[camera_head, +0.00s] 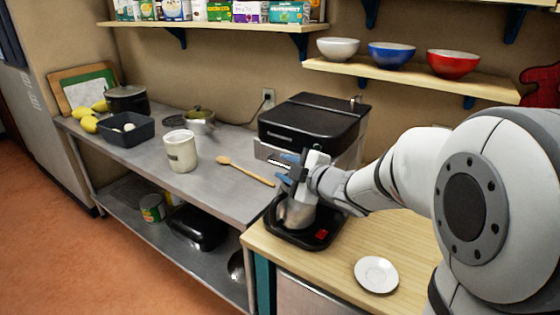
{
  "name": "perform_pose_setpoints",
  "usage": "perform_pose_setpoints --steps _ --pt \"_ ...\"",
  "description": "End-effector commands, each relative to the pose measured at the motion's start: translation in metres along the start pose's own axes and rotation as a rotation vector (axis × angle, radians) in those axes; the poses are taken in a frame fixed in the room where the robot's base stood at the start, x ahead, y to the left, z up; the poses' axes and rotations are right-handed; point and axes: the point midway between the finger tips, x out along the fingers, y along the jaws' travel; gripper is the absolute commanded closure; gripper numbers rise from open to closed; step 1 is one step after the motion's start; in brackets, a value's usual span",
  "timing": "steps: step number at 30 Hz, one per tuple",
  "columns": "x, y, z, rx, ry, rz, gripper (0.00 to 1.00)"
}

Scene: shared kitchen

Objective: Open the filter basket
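The black and silver coffee machine (312,122) stands against the wall at the right end of the steel counter. A light front strip (268,155) shows below its black top; I cannot make out which part is the filter basket. My gripper (287,169) is in front of the machine, above a metal jug (297,212). Its blue fingertips point left, close to the machine's front. The gripper and arm hide much of the lower front. I cannot tell whether the fingers touch or hold anything. The jug sits on a black base (323,237) with a red switch.
A white saucer (376,274) lies on the wooden counter (405,238). A wooden spoon (246,172), white canister (180,151), small pot (200,121) and black tray (126,129) are on the steel counter. A shelf with bowls (389,55) hangs above the machine.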

Motion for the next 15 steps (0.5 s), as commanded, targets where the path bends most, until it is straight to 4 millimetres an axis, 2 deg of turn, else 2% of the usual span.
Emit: perform_pose_setpoints --steps 6,14,15 --pt "0.018 0.001 0.0 0.001 -0.001 0.001 0.68" --pt "0.019 0.001 0.0 0.001 -0.002 0.002 0.68" --pt "0.019 0.001 0.0 0.0 -0.002 0.002 0.71"
